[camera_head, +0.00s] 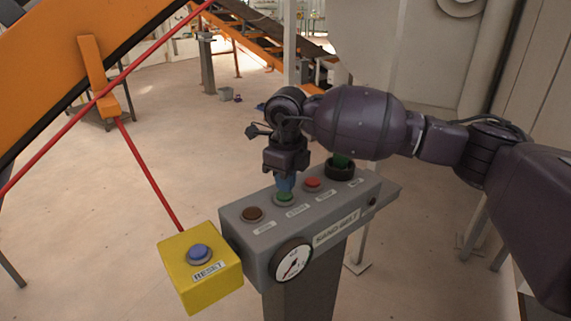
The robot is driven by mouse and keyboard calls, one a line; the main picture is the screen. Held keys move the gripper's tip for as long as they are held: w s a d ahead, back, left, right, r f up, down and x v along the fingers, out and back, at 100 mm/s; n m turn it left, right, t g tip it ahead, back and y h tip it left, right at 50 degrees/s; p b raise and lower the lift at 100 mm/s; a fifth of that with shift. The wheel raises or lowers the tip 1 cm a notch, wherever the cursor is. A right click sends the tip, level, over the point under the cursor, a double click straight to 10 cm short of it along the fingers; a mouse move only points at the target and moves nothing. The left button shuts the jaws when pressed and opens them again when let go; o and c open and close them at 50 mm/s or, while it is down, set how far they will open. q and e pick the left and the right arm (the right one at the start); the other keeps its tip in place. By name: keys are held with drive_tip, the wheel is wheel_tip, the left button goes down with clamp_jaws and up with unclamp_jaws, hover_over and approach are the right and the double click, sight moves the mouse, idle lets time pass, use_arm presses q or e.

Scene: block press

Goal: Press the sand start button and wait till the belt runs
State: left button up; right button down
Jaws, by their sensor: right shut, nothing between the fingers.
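A grey control box labelled as the sand belt panel (327,228) stands on a post in the middle. On its top are a brown button (252,214), a green button (284,200), a red button (312,184) and a dark round control partly hidden behind my right arm. My right gripper (285,183) points down, shut and empty, with its tips directly over the green button. I cannot tell whether the tips touch it. The small labels by the buttons are too blurred to read. My left gripper is not in view.
A yellow box (187,278) with a blue reset button (199,254) adjoins the panel's left side. A dial gauge (291,260) sits on the panel's front. A red cord (150,178) runs from the orange conveyor frame (60,50) down to the yellow box.

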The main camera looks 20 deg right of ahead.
drive_tip(key=shift+f, duration=0.75)
